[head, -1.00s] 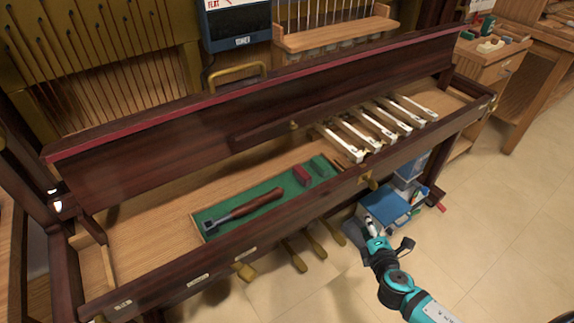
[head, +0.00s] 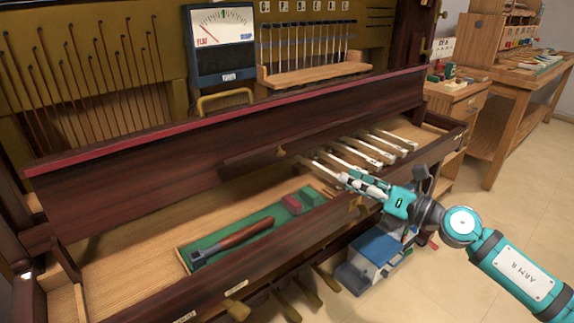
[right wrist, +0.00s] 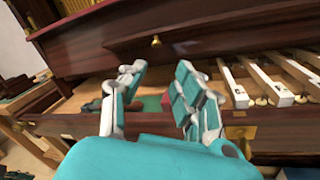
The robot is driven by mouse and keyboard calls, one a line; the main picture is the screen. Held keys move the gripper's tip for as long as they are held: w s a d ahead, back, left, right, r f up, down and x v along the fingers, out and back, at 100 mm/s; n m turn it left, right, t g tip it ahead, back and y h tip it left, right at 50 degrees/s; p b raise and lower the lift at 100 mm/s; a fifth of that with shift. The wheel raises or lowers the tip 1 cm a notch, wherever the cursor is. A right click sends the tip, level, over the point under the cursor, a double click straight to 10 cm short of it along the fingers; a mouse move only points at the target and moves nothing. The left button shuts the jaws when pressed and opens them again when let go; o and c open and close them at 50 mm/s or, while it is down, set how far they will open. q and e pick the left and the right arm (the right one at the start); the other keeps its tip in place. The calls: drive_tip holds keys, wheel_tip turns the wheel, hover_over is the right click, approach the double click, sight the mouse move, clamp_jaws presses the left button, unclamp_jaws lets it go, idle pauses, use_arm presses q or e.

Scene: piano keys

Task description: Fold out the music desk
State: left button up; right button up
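The music desk looks like the narrow dark wood strip (head: 240,158) with a small brass knob (head: 280,152), lying along the lower part of the raised dark red-brown fallboard. In the right wrist view the brass knob (right wrist: 156,41) shows ahead, beyond the fingertips and roughly between them. My right gripper (head: 335,174) is over the front of the piano, right of and below the knob, near the white keys. In the right wrist view its two fingers (right wrist: 160,80) are apart with nothing between them. It is apart from the knob. My left gripper is not in view.
Several white keys (head: 360,150) lie in the open key bed. A green-lined tray (head: 186,258) holds a wooden-handled tool (head: 232,240) and a red block (head: 292,204). A tuner meter (head: 222,45) stands behind. A blue-topped box (head: 378,248) is on the floor below my right arm.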

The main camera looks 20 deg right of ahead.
use_arm(q)
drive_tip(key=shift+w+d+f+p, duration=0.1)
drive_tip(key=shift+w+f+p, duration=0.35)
drive_tip(key=shift+p, duration=1)
use_arm(e)
drive_tip(key=w+a+n, duration=0.1)
drive_tip(key=w+a, duration=0.9)
drive_tip(key=w, duration=0.4)
drive_tip(key=shift+w+a+r, duration=0.1)
drive_tip(key=shift+r, duration=0.05)
drive_tip(key=shift+c, duration=0.3)
